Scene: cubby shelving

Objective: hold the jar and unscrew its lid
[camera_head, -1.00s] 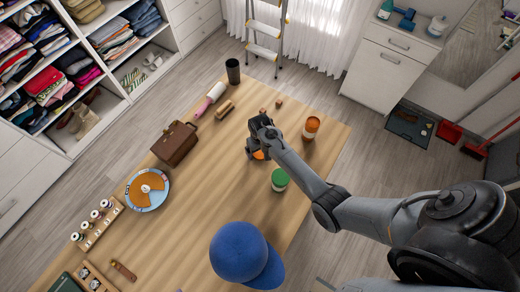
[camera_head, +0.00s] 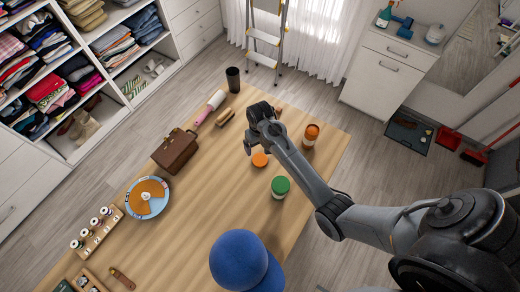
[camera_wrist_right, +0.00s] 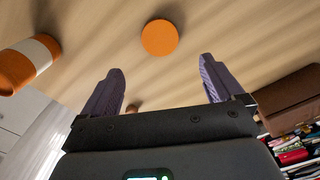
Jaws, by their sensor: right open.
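A jar with a green lid (camera_head: 281,185) stands upright on the wooden table near its right edge. An orange jar with a white band (camera_head: 311,135) stands farther back; it also shows at the left of the right wrist view (camera_wrist_right: 32,62). A round orange lid (camera_head: 260,160) lies on the table between them and shows in the right wrist view (camera_wrist_right: 160,37). I cannot tell which jar it belongs to. My right gripper (camera_head: 249,146) is open and empty above the table, just beyond the orange lid and apart from it. My left gripper is out of view.
A blue cap (camera_head: 240,262) lies at the table's near end. A brown case (camera_head: 175,150), a round dial board (camera_head: 147,198), a brush (camera_head: 225,118), a pink-handled roller (camera_head: 208,107) and a dark cup (camera_head: 233,79) sit along the left and far side. The table's middle is clear.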

